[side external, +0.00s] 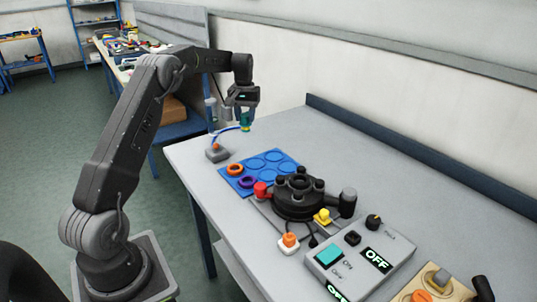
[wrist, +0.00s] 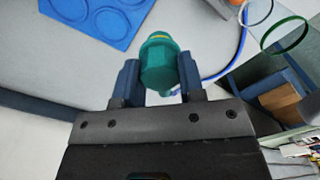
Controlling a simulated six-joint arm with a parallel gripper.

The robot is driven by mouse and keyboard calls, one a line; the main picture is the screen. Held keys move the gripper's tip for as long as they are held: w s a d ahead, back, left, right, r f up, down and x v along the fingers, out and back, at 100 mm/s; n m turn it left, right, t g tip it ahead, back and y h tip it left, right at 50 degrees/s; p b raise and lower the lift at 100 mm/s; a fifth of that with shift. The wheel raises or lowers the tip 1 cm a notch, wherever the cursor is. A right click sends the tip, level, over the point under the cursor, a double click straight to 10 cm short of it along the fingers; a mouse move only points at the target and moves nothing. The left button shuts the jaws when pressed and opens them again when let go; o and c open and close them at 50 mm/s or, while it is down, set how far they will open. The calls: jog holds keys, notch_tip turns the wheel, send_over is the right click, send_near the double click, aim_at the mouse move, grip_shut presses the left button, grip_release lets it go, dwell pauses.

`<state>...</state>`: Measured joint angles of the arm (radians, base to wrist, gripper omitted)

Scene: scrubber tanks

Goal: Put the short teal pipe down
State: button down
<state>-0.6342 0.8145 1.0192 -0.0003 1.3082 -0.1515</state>
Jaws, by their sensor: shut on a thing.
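The short teal pipe (wrist: 159,62) is held between the two fingers of my gripper (wrist: 158,84) in the wrist view. It has a yellowish ring near its far end. In the side external view my gripper (side external: 245,112) is at the far left end of the table, and the teal pipe (side external: 246,119) shows small below it, seemingly above the table top. A blue mat (side external: 282,168) with round outlines lies on the table to the right of the gripper. Part of the mat (wrist: 125,32) shows at the top left of the wrist view.
An orange ring (side external: 235,169) and a purple ring (side external: 247,182) sit on the mat. A grey block with an orange top (side external: 217,153) stands near the left edge, a blue hose (side external: 225,131) beside it. A black round fixture (side external: 298,195) and a control box (side external: 360,252) stand nearer.

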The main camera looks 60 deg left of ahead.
jog(key=shift+w+d+f, duration=0.95)
jog(key=shift+w+f, duration=0.35)
jog(key=shift+f, duration=0.35)
jog(key=shift+w+d+f, duration=1)
jog(key=shift+w+f, duration=0.3)
jog(key=shift+f, duration=0.3)
jog(key=shift+w+d+f, duration=0.95)
jog(key=shift+w+f, duration=0.35)
jog(key=shift+f, duration=0.35)
jog(key=shift+f, duration=0.1)
jog(key=c, duration=0.7)
grip_release()
